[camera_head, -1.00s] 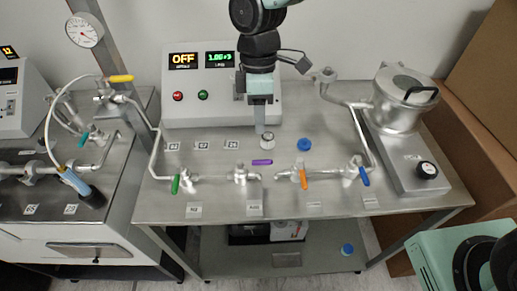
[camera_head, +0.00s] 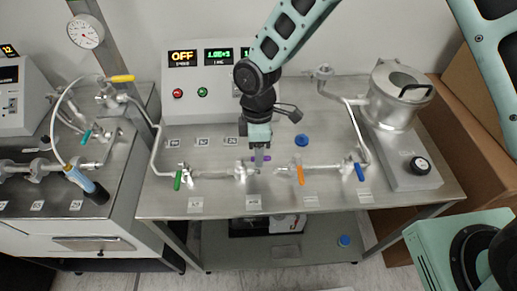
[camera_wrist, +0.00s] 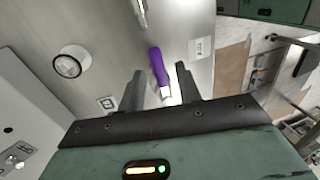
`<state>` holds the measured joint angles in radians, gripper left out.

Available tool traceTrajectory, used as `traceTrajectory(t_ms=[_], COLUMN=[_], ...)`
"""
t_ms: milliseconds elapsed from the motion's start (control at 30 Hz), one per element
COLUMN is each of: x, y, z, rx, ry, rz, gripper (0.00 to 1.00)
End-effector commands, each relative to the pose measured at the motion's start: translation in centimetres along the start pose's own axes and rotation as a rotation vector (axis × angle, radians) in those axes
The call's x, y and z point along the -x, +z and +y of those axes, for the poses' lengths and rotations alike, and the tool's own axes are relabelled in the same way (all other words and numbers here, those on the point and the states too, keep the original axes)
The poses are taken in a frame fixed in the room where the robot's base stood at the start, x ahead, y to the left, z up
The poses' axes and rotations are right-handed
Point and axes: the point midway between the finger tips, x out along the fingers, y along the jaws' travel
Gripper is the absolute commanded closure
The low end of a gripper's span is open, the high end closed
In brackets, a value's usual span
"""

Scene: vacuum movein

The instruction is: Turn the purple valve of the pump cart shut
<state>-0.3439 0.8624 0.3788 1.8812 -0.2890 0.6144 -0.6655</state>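The purple valve handle (camera_head: 267,158) is mostly hidden behind my gripper in the head view; only a sliver shows. In the wrist view the purple handle (camera_wrist: 158,66) lies lengthwise between my two finger tips, with a bright metal end toward the palm. My gripper (camera_head: 258,166) is lowered to the valve row on the pump cart (camera_head: 225,212), by the metal valve body (camera_head: 241,173). In the wrist view my gripper (camera_wrist: 160,72) is open, with gaps on both sides of the handle. Contact cannot be told.
A green-handled valve (camera_head: 178,180) is to the left; an orange (camera_head: 300,175) and a blue one (camera_head: 360,172) are to the right. A blue knob (camera_head: 302,140) stands behind. The display box (camera_head: 190,115) and the round chamber (camera_head: 385,112) bound the cart top.

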Motion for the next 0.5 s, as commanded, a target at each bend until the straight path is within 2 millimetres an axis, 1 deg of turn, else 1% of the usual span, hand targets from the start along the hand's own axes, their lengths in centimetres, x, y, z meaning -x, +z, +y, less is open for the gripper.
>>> traceTrajectory(t_ms=[33,67,100,133,500], x=[0.01,0.02,0.02,0.02,-0.04], y=[0.00,0.00,0.00,0.00,0.00], z=[0.00,0.00,0.00,0.00,-0.15], rx=[0.000,0.000,0.000,0.000,-0.035], ry=[0.000,0.000,0.000,0.000,0.000], rz=[0.000,0.000,0.000,0.000,0.007], gripper=[0.79,0.87,0.98,1.00,1.00])
